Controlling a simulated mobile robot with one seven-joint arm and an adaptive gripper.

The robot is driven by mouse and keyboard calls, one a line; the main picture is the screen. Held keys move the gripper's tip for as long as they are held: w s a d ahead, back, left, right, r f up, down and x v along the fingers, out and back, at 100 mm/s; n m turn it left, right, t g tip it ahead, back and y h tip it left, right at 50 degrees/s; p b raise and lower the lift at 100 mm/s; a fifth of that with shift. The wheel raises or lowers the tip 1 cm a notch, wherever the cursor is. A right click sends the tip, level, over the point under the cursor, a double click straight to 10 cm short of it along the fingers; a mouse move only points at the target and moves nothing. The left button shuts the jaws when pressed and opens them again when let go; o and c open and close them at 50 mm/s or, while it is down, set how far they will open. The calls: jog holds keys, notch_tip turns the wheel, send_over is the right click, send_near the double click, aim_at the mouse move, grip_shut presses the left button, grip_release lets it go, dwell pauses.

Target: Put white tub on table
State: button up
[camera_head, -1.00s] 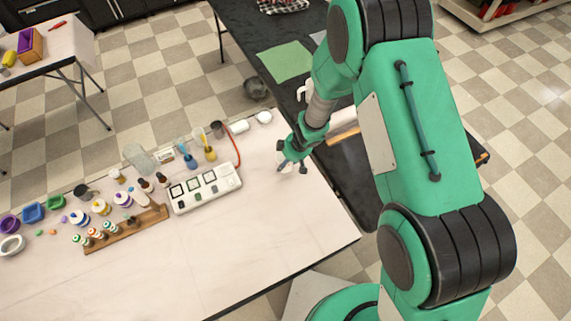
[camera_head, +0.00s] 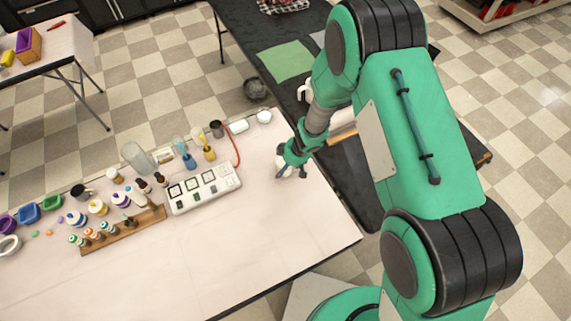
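My gripper (camera_head: 291,174) points down over the right part of the white-topped table (camera_head: 270,235), near its right edge. Its two dark fingertips stand apart. A small whitish patch shows between and behind the fingers; it may be a white tub, but it blends with the pale table. I cannot tell whether the fingers grip it or whether it touches the tabletop. Two other small white containers, one oblong (camera_head: 238,127) and one round (camera_head: 264,117), stand at the table's back edge, left of and behind my gripper.
A white panel with dark squares (camera_head: 203,188) lies left of my gripper, with a red cable behind it. Bottles, jars and a wooden rack (camera_head: 124,230) fill the left side. A dark table (camera_head: 350,170) adjoins at right. The white table's front right area is clear.

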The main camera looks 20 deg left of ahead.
jog(key=shift+r, duration=0.2)
jog(key=p+v, duration=0.4)
jog(key=v, duration=0.8)
jog(key=shift+p, duration=0.4)
dwell(0.5)
